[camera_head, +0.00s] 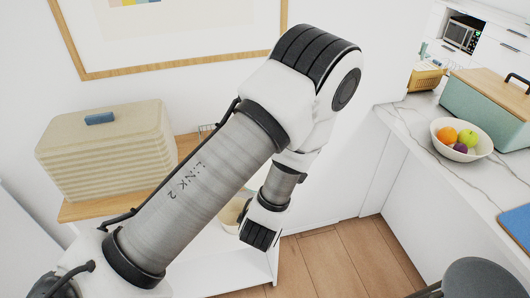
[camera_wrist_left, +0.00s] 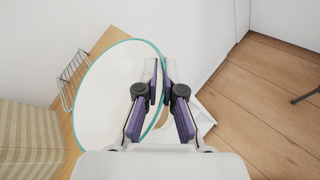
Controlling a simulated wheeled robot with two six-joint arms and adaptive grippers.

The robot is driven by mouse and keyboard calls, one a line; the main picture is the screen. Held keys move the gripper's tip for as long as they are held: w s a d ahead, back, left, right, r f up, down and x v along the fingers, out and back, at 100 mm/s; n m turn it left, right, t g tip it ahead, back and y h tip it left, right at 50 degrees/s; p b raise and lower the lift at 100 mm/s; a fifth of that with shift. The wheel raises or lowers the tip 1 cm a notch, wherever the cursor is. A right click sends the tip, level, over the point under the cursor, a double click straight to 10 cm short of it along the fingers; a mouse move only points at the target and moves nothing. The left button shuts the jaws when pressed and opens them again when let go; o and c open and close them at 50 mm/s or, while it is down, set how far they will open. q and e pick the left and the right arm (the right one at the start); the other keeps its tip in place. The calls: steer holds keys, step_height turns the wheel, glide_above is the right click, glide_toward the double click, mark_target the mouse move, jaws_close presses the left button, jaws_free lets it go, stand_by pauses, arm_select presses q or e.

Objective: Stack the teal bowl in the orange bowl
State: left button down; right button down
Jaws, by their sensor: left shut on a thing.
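A round white dish with a teal rim (camera_wrist_left: 110,95), which I take for the teal bowl, fills the left middle of the left wrist view. It is tilted up, its white face towards the camera. My left gripper (camera_wrist_left: 166,72) is shut on its right rim. In the head view my left arm covers the middle, and the fingers are hidden. A cream rounded thing (camera_head: 231,213) shows partly behind that arm; I cannot tell what it is. No bowl that is clearly orange shows. My right gripper is in neither view.
A beige ribbed bread box (camera_head: 108,155) stands on a wooden-topped cabinet at left. A wire rack (camera_wrist_left: 72,78) is behind the dish. A marble counter (camera_head: 405,130) at right bears a white fruit bowl (camera_head: 461,153) and a green box (camera_head: 485,105). The wooden floor (camera_head: 335,262) between is clear.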

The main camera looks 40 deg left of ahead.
arm_select(q)
steer(key=w+a, duration=0.2)
steer(key=w, duration=0.1)
steer(key=w+a+p, duration=0.1)
steer(key=w+a, duration=0.2)
steer(key=w+a+f+p, duration=0.1)
steer(key=w+a, duration=0.2)
steer(key=shift+a, duration=0.25)
step_height(320, 180, down, 4)
steer(key=shift+a+r+b, duration=0.1)
steer(key=shift+r+b, duration=0.15)
steer(key=shift+b, duration=0.55)
steer(key=shift+w+f, duration=0.1)
steer(key=shift+f, duration=0.2)
steer(key=c, duration=1.3)
jaws_free()
